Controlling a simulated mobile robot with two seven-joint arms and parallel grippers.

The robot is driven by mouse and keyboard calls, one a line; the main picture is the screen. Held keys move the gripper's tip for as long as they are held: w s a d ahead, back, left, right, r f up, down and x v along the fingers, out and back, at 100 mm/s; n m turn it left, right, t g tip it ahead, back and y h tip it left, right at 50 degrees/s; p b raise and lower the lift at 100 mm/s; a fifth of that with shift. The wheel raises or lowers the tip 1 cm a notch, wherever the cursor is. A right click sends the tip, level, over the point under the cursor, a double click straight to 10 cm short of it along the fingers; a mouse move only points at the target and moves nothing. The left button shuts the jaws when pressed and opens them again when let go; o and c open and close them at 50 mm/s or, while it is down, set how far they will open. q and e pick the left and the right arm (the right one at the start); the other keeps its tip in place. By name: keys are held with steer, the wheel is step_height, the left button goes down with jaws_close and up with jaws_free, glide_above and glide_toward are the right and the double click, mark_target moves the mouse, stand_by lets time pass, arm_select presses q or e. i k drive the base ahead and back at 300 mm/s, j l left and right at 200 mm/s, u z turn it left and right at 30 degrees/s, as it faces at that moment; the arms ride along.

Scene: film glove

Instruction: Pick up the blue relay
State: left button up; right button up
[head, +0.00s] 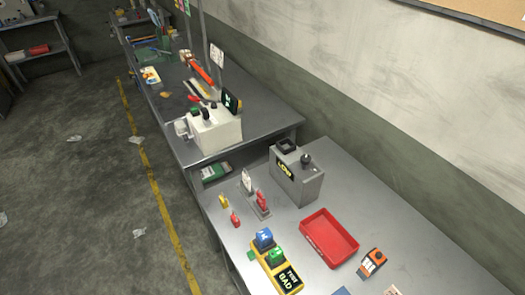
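A blue relay (264,239) sits at the far left end of a yellow and black holder (270,264) on the near grey table. A green relay (277,257) stands right beside it on the same holder, which is labelled "TEST BAD". The blue block's top and near side show; its base is hidden against the holder. Neither of my grippers is in view.
A red tray (329,238) lies right of the holder, with an orange and black device (371,262) beyond it. A grey box with a knob (297,175) stands behind. Small red and yellow pieces lie left of it. A second workbench (251,117) adjoins behind.

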mark_target(264, 237)
steer(key=i+u, duration=0.2)
steer(key=u, duration=0.25)
steer(key=i+u, duration=0.2)
steer(key=u, duration=0.25)
